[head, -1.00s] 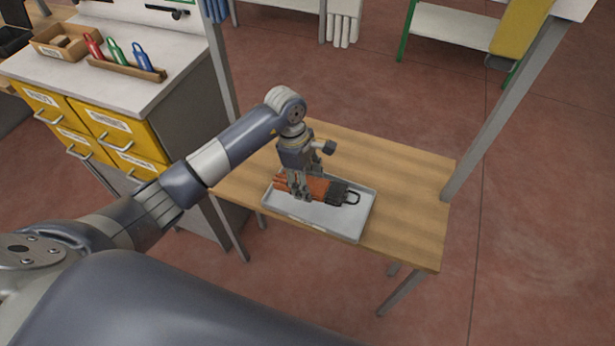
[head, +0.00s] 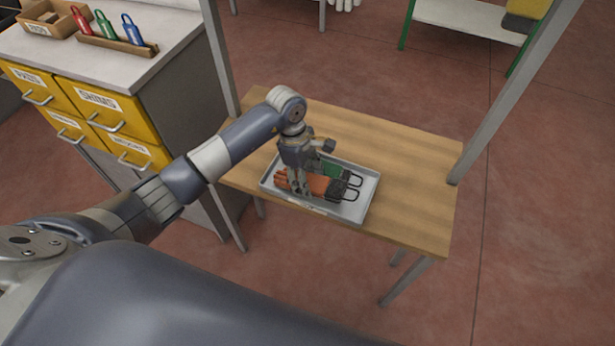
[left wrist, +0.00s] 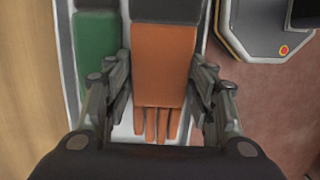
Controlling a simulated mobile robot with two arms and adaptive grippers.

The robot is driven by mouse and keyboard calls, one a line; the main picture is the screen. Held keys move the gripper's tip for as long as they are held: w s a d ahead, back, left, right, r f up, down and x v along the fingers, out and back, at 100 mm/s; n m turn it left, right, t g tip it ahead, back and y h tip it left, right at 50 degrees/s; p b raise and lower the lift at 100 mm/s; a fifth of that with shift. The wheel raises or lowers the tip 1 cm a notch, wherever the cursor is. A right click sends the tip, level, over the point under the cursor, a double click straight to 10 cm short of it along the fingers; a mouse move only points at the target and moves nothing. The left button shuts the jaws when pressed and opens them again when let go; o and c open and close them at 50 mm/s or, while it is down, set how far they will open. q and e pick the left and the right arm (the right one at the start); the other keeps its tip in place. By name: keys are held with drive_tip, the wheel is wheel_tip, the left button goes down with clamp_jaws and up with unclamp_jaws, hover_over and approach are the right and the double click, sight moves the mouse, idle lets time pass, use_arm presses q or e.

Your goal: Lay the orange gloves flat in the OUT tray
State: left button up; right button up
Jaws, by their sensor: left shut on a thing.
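The orange gloves (head: 320,186) have dark cuffs with a wire loop, and lie lengthwise over the front part of the grey tray (head: 362,208). My left gripper (head: 299,192) points down and is shut on the orange gloves, near their finger end. The left wrist view shows the orange gloves (left wrist: 163,65) between its two fingers, with the orange fingers toward the camera. I cannot tell whether their underside touches the tray floor. The label on the tray's front is too small to read. My right gripper is not in view.
Green gloves (head: 330,168) lie in the tray behind the orange ones, close alongside; they also show in the left wrist view (left wrist: 96,50). The wooden table (head: 420,190) is bare right of the tray. A grey post (head: 510,100) rises at its right edge. Yellow drawers (head: 95,100) stand left.

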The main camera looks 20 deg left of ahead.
use_arm(q)
drive_tip(key=o, duration=1.1)
drive_tip(key=shift+o, duration=0.2)
drive_tip(key=shift+r, duration=0.1)
wheel_tip(320, 180, up, 12)
drive_tip(key=a, duration=0.2)
drive_tip(key=shift+a+f, duration=0.2)
